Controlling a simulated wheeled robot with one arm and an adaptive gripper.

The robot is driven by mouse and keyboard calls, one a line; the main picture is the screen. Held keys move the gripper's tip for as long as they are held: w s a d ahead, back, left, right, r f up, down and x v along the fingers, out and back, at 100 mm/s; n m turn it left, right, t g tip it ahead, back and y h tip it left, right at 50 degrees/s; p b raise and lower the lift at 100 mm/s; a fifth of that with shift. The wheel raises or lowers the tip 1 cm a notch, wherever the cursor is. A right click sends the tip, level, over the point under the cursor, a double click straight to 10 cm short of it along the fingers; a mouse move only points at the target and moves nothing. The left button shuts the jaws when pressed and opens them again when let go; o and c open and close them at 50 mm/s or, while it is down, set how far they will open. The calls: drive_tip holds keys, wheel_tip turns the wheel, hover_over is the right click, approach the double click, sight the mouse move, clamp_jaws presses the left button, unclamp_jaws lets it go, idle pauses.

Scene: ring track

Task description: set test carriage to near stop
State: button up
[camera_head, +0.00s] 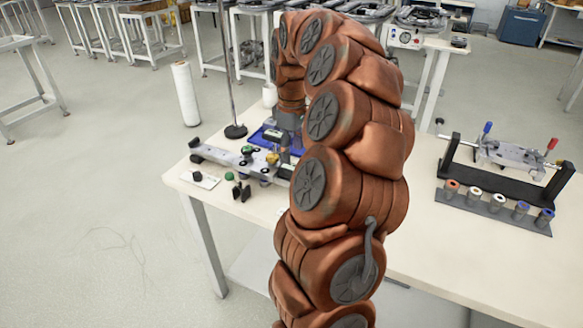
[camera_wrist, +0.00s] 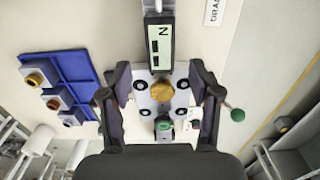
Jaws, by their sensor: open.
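The test carriage appears to be the pale plate (camera_wrist: 148,101) with dark round rollers and a brass knob (camera_wrist: 161,92) in the wrist view. It sits across a narrow track, which shows as a pale rail (camera_head: 222,160) on the table in the head view. My gripper (camera_wrist: 160,100) is open above the carriage, one finger on each side of the plate, apart from the brass knob. A label with an "N" (camera_wrist: 162,38) lies beyond the knob along the track. A small green-topped part (camera_wrist: 164,128) lies nearer. My arm hides part of the track in the head view.
A blue tray (camera_wrist: 84,72) with several ringed blocks lies left of the carriage in the wrist view. A green button (camera_wrist: 238,115) is to the right. In the head view, a black stand (camera_head: 495,180) with several coloured cylinders stands right; a pole (camera_head: 235,131) rises behind the track.

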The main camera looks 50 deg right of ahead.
sight(292, 166)
wheel_tip(292, 166, down, 6)
drive_tip(key=shift+f+p, duration=0.15)
drive_tip(key=shift+p, duration=0.15)
clamp_jaws()
idle(0.5)
